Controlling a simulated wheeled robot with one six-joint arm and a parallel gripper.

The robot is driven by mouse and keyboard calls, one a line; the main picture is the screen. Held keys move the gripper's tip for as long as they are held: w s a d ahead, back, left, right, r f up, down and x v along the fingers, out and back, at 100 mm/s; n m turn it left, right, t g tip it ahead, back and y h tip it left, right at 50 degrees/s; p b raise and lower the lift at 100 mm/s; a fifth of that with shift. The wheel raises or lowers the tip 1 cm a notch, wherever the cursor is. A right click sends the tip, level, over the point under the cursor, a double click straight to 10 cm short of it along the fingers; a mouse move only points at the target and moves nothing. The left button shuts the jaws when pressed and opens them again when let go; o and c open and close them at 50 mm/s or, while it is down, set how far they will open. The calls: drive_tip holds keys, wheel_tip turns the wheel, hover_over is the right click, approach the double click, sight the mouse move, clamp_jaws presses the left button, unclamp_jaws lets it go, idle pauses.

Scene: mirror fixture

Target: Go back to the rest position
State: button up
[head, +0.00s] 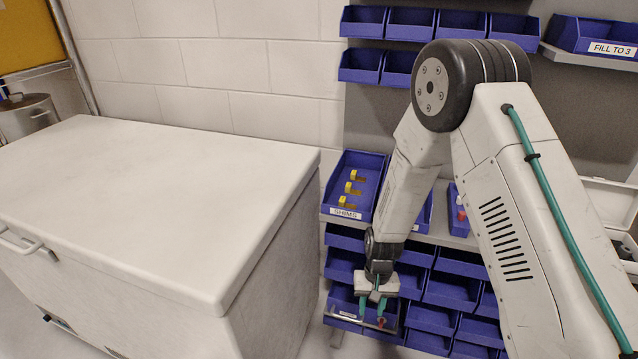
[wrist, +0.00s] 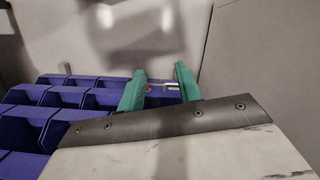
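My gripper (head: 372,308) hangs low at the end of my arm, in front of the blue bins in the head view. Its two teal fingers point down and stand apart. In the wrist view the fingers (wrist: 160,88) also show a clear gap. A small red spot and a thin pale bar show in or beyond that gap. In the head view a small red thing (head: 381,322) shows by the right fingertip. I cannot tell whether it touches the finger. No held object is clearly visible.
A white chest (head: 150,200) stands left of my gripper. A blue bin labelled SHIMS (head: 350,190) with yellow-marked pieces sits on a shelf above. Several blue bins (head: 432,318) fill the rack around and below. A blurred grey shape (wrist: 130,30) covers the wrist view's upper middle.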

drive_tip(key=s+d+r, duration=0.2)
drive_tip(key=s+r, duration=0.1)
drive_tip(key=r, duration=0.5)
drive_tip(key=s+d+r+n+g, duration=0.1)
drive_tip(key=s+d+r, duration=0.15)
drive_tip(key=r, duration=0.55)
drive_tip(key=s+d+r, duration=0.1)
drive_tip(key=s+r, duration=0.2)
drive_tip(key=r, duration=0.6)
drive_tip(key=s+d+r+t, duration=0.2)
drive_tip(key=s+d+r, duration=0.1)
drive_tip(key=s+r, duration=0.5)
drive_tip(key=s+d+r+t, duration=0.2)
drive_tip(key=s+d+r, duration=0.1)
drive_tip(key=s+r, duration=0.5)
drive_tip(key=shift+s+d+r+m+t+h, duration=0.15)
drive_tip(key=shift+d+r+m+t+h, duration=0.2)
drive_tip(key=shift+r, duration=0.95)
